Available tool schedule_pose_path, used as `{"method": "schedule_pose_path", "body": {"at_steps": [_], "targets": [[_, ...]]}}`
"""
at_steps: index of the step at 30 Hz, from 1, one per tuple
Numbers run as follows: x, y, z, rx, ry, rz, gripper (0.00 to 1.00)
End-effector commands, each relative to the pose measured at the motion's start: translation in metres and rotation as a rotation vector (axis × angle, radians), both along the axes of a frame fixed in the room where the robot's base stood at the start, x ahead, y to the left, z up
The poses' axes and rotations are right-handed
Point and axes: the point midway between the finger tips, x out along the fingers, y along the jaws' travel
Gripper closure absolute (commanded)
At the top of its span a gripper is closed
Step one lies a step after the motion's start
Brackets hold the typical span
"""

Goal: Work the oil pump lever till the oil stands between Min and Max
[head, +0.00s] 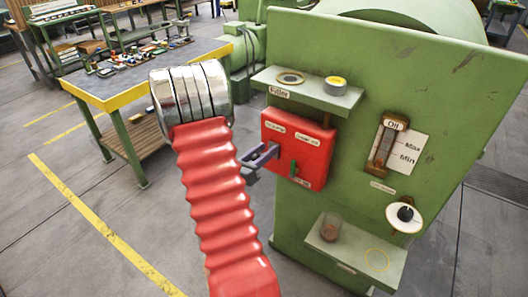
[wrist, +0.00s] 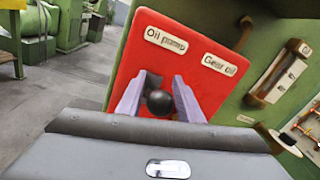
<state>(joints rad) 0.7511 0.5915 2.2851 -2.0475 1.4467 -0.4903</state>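My gripper (head: 262,157) is at the left part of the red pump box (head: 312,143). In the wrist view, a black round knob (wrist: 159,103) sits between its two fingers, with a small gap seeming to show on each side, so the gripper looks open around it. The knob is below the "Oil pump" label (wrist: 166,39); its shaft is hidden.
A shelf (head: 310,93) with a yellow-topped tin (head: 335,84) juts out above the box. A workbench (head: 150,75) stands left; the floor between is clear.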

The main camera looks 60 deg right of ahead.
Motion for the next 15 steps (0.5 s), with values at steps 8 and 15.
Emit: {"method": "schedule_pose_path", "body": {"at_steps": [8, 15], "targets": [[0.0003, 0.0001, 0.0001, 0.000, 0.000, 0.000, 0.87], [0.0007, 0.0000, 0.0001, 0.000, -0.001, 0.001, 1.00]]}}
